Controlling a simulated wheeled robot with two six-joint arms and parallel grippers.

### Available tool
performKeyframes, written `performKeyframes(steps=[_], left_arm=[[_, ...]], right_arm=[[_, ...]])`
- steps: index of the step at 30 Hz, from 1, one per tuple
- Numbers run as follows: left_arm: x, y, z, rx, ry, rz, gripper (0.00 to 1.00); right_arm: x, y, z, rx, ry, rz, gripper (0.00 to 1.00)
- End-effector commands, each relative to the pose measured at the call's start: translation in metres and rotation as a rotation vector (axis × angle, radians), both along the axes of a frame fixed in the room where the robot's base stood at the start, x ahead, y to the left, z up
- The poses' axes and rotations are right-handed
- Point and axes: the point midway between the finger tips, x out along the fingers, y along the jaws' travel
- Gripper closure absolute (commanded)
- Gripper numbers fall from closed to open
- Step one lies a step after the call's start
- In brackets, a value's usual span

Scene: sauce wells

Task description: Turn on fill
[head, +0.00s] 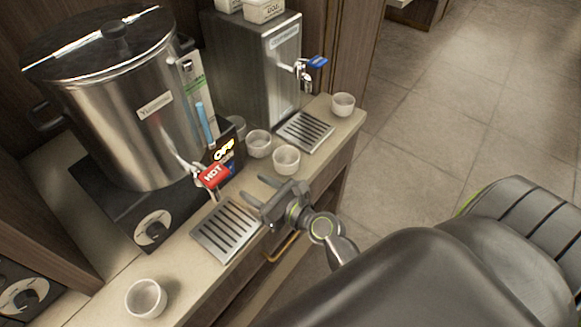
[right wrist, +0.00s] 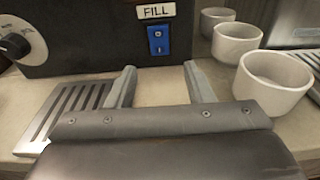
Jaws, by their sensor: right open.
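A blue rocker switch (right wrist: 158,40) sits under a white FILL label (right wrist: 156,11) on the black base of the steel urn (head: 152,130). My right gripper (head: 260,190) is open and empty, over the counter's front edge and pointing at the base. In the right wrist view its two fingers (right wrist: 159,72) stand below the switch, one to each side, apart from it. My left gripper is not in view.
A slotted drip tray (head: 227,230) lies left of my right gripper. White cups (head: 286,159) stand to its right, and another cup (head: 146,298) is at the near left. A second steel dispenser (head: 262,75) with a blue tap stands behind. Open floor lies to the right.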

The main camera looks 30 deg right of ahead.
Motion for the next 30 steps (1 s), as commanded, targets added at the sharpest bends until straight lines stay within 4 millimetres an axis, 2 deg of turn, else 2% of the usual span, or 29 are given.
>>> performKeyframes(steps=[1,9,15,21,30], left_arm=[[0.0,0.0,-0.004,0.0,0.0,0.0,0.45],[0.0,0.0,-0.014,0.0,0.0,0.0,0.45],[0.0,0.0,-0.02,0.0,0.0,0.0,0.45],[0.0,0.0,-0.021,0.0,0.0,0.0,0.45],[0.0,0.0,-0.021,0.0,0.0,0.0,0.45]], right_arm=[[-0.012,-0.005,-0.001,-0.002,0.001,-0.001,0.53],[-0.064,-0.023,0.006,-0.002,0.003,0.001,0.53],[-0.09,-0.033,0.011,-0.001,0.001,0.0,0.53],[-0.099,-0.036,0.014,-0.001,0.0,0.001,0.53],[-0.1,-0.036,0.014,0.0,0.0,0.001,0.53]])
